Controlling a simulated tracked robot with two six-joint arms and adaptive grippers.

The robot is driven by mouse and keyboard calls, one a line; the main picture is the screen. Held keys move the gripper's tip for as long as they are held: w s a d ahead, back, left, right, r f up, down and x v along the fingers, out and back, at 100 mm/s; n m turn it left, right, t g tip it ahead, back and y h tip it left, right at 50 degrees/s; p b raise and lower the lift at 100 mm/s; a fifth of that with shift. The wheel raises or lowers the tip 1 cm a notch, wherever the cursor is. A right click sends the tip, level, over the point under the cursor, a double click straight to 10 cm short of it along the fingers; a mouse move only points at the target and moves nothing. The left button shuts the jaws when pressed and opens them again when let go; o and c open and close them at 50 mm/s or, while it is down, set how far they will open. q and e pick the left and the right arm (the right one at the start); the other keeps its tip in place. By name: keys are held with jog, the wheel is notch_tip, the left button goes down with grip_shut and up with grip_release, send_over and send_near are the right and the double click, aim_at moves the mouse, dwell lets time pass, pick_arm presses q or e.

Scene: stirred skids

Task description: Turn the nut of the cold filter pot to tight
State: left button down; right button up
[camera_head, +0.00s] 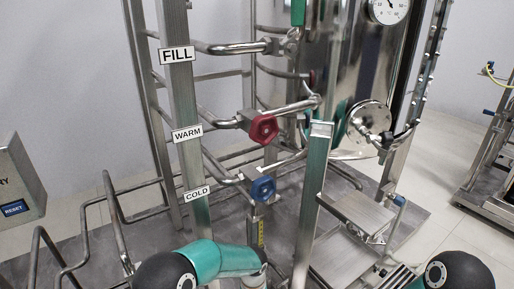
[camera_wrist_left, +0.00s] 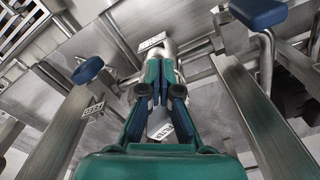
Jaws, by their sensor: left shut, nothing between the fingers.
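In the left wrist view my left gripper (camera_wrist_left: 160,72) has its fingers together, with nothing seen between them. Its tips point at a bright metal cylinder-like fitting (camera_wrist_left: 168,47), which may be part of the filter pot. The fingers cover part of it, and I cannot tell whether they touch it. I cannot make out the nut or its position. A white FILTER label (camera_wrist_left: 178,127) shows behind the fingers. In the head view the blue valve wheel (camera_head: 263,188) sits beside the COLD label (camera_head: 197,194). The left fingers are not visible there. My right gripper is out of view.
A red valve wheel (camera_head: 263,128) by the WARM label (camera_head: 187,133) sits above the blue one. Metal posts (camera_head: 312,200) and pipes crowd the space. In the wrist view, a blue wheel (camera_wrist_left: 258,13) and a blue handle (camera_wrist_left: 88,70) flank the gripper.

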pick_arm(q)
jog(key=shift+w, duration=0.1)
dwell(0.6)
jog(key=shift+w+a+b, duration=0.1)
jog(key=shift+a+b, duration=0.25)
jog(key=shift+b, duration=0.35)
jog(key=shift+r, duration=0.1)
jog(key=shift+s, duration=0.2)
notch_tip(320, 180, up, 6)
jog(key=p, duration=0.3)
jog(key=shift+s+p, duration=0.3)
jog(key=shift+s, duration=0.05)
